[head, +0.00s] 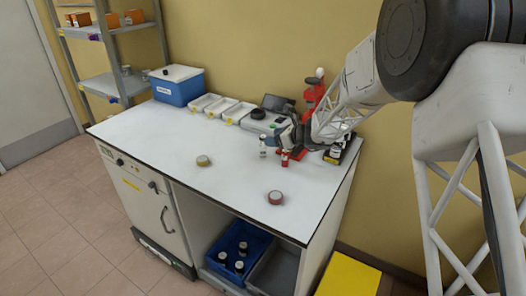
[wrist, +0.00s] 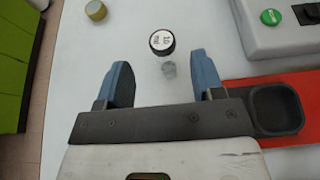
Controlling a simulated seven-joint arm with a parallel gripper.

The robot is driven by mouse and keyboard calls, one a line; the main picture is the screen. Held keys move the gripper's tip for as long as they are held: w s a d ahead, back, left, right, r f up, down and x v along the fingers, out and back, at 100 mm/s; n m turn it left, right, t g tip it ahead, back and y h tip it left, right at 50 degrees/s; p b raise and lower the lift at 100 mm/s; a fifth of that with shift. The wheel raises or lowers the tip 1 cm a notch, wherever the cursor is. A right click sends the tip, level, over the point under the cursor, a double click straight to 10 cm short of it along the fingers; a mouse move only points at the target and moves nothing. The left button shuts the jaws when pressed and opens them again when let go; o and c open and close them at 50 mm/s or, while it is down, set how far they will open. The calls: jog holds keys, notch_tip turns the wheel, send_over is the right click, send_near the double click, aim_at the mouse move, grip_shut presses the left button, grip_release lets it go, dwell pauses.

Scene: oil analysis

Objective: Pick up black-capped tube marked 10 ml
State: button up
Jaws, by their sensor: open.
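The black-capped tube (wrist: 162,42) stands on the white bench in the wrist view, with white lettering on its cap that reads like 10 ml. Its clear body shows below the cap. In the head view a small dark-capped tube (head: 263,148) stands just left of my gripper (head: 287,143), whose fingers are hard to make out there.
A red base with a black cup (wrist: 275,108) is close to the right finger. A grey device with a green button (wrist: 270,17) lies beyond. Tape rolls (head: 203,160) (head: 275,197), white trays (head: 239,112) and a blue box (head: 178,88) are on the bench. Its left half is mostly clear.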

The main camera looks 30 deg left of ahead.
aim_at(263, 147)
jog(key=shift+x, duration=1.1)
jog(key=shift+x, duration=2.6)
jog(key=shift+w, duration=0.15)
grip_shut()
